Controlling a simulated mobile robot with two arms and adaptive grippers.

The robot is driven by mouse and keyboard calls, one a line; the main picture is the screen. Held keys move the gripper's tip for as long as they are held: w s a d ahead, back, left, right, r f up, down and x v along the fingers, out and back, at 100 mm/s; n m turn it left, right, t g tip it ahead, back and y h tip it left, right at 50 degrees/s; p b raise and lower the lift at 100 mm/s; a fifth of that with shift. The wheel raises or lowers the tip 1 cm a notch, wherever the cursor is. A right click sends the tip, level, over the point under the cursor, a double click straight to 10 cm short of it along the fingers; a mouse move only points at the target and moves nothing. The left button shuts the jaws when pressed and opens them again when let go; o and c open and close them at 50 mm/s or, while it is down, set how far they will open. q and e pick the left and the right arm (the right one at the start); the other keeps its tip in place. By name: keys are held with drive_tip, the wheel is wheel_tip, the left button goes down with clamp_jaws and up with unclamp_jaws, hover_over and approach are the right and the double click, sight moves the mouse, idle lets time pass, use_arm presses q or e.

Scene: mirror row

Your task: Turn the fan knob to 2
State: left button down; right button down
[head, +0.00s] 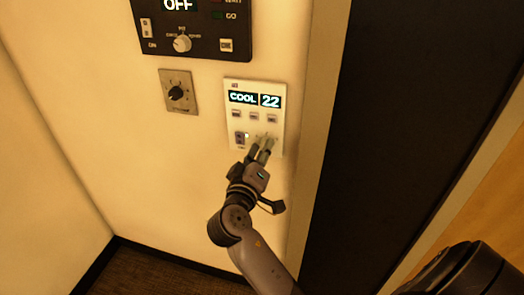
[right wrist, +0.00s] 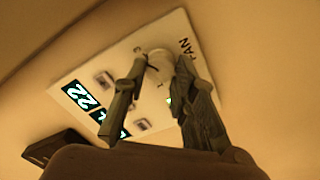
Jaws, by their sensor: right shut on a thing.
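My right gripper (head: 263,146) reaches the lower right of this panel and covers most of the knob in the head view. In the right wrist view, its two dark fingers (right wrist: 162,72) stand on either side of the knob, shut on it. Small marks show around the knob, but I cannot tell which setting it points to. The panel display (head: 256,99) reads COOL 22. My left gripper is not in view.
A grey plate with a black dial (head: 176,93) is left of the panel. A black panel (head: 205,44) reading OFF, with a pale knob (head: 182,44), is above. A door frame (head: 318,100) and dark surface (head: 420,90) stand at the right.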

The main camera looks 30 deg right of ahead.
drive_tip(key=shift+f+n+p, duration=0.1)
drive_tip(key=shift+n+p, duration=4.85)
drive_tip(key=shift+n, duration=0.85)
drive_tip(key=c, duration=1.3)
unclamp_jaws()
drive_tip(key=shift+w, duration=0.1)
